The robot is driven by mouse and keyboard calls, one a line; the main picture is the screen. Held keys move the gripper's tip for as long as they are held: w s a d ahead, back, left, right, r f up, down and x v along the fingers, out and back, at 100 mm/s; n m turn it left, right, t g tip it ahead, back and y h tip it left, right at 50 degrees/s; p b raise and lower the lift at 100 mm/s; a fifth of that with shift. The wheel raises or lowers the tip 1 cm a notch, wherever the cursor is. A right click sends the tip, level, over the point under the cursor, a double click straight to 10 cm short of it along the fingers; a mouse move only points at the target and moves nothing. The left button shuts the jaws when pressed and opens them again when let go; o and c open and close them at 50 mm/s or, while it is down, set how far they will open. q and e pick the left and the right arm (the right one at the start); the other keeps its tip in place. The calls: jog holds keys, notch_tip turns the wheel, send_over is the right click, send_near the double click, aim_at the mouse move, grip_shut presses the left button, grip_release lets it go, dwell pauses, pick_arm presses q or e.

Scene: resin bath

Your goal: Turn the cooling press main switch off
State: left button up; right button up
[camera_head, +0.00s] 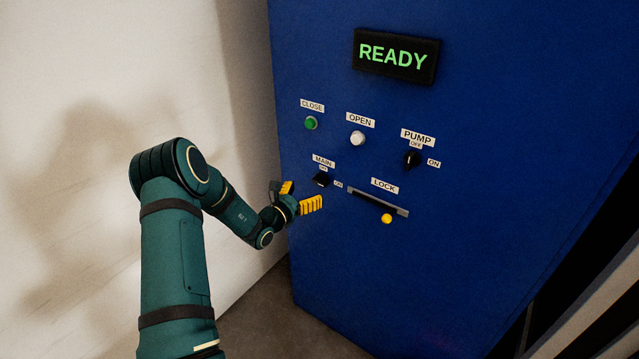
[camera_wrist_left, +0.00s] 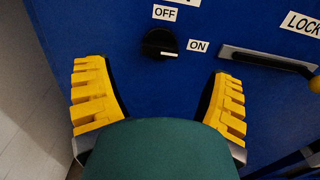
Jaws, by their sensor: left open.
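The main switch (camera_head: 321,179) is a small black rotary knob on the blue cooling press (camera_head: 450,250), under a MAIN label. In the left wrist view the knob (camera_wrist_left: 160,43) shows with OFF above it and ON to its right; its white mark points right, toward ON. My left gripper (camera_head: 300,193) has yellow padded fingers and is open and empty, in front of the panel just left of and below the knob. In the left wrist view the fingers (camera_wrist_left: 160,75) stand wide apart, with the knob beyond the gap between them and apparently untouched. My right gripper is not in view.
A READY display (camera_head: 397,56), a green CLOSE button (camera_head: 311,123), a white OPEN button (camera_head: 357,138) and a PUMP knob (camera_head: 412,159) are above. The LOCK slot with its yellow knob (camera_head: 387,218) is close on the right. A pale wall (camera_head: 90,70) stands left.

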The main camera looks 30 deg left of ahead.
aim_at(318, 183)
pick_arm(q)
jog(key=w, duration=0.7)
jog(key=shift+w+d+b, duration=0.1)
jog(key=shift+d+b, duration=0.25)
jog(key=shift+b, duration=0.05)
jog(key=c, duration=1.2)
